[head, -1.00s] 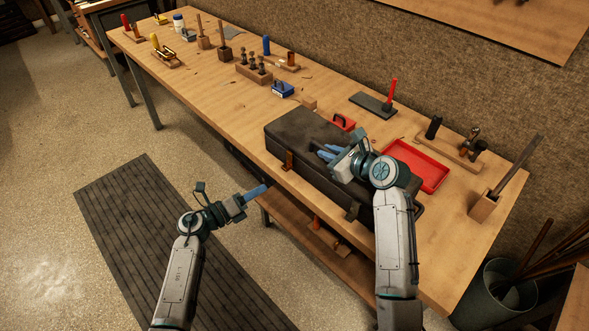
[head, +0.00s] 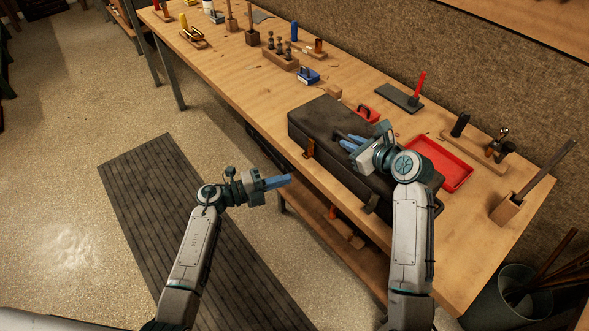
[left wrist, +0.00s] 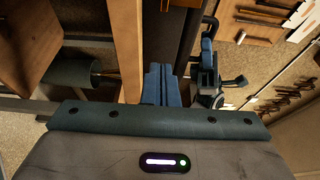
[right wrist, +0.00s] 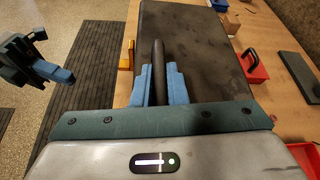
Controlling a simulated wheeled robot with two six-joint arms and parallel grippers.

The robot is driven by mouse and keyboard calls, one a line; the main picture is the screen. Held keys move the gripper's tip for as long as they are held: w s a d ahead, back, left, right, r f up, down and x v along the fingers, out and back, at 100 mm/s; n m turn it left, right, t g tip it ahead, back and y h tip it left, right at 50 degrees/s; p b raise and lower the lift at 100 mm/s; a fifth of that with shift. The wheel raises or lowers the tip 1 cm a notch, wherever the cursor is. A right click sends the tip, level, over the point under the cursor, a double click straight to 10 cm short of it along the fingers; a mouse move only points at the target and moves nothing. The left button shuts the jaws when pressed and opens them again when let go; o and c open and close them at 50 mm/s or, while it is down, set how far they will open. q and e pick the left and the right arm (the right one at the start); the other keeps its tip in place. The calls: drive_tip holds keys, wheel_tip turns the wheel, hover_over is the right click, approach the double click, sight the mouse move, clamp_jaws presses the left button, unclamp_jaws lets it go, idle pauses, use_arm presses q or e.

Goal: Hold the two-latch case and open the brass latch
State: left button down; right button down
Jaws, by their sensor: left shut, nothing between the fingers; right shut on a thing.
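The dark two-latch case (head: 312,112) lies closed on the bench. Its brass latch (head: 309,149) is on the front face near the left end and also shows in the right wrist view (right wrist: 126,58). A second, darker latch (head: 370,201) is on the front toward the right end. My right gripper (head: 350,146) is shut on the case's dark handle (right wrist: 158,68), above the lid. My left gripper (head: 287,181) is shut and empty in front of the bench edge, apart from the case and below left of the brass latch in the head view. Its blue fingers lie together in the left wrist view (left wrist: 161,82).
A red tray (head: 458,184) is behind the case's right end. A small red box (head: 366,115) sits just behind the case. A wooden block holding a long tool (head: 505,208) stands at the right bench end. The floor by my left arm is clear.

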sight(304, 156)
use_arm(q)
drive_tip(key=x, duration=0.9)
drive_tip(key=shift+w+d, duration=0.25)
drive_tip(key=shift+w+a, duration=0.85)
drive_tip(key=shift+a, duration=0.15)
drive_tip(key=shift+w+a, duration=0.4)
drive_tip(key=shift+a, duration=0.05)
drive_tip(key=shift+w+a, duration=1.05)
drive_tip(key=shift+w, duration=0.05)
drive_tip(key=s+d, duration=0.2)
drive_tip(key=shift+s+d+f, duration=0.1)
drive_tip(key=shift+s+d, duration=0.25)
drive_tip(key=shift+d, duration=0.05)
use_arm(e)
drive_tip(key=shift+f, duration=0.1)
use_arm(q)
drive_tip(key=v, duration=1)
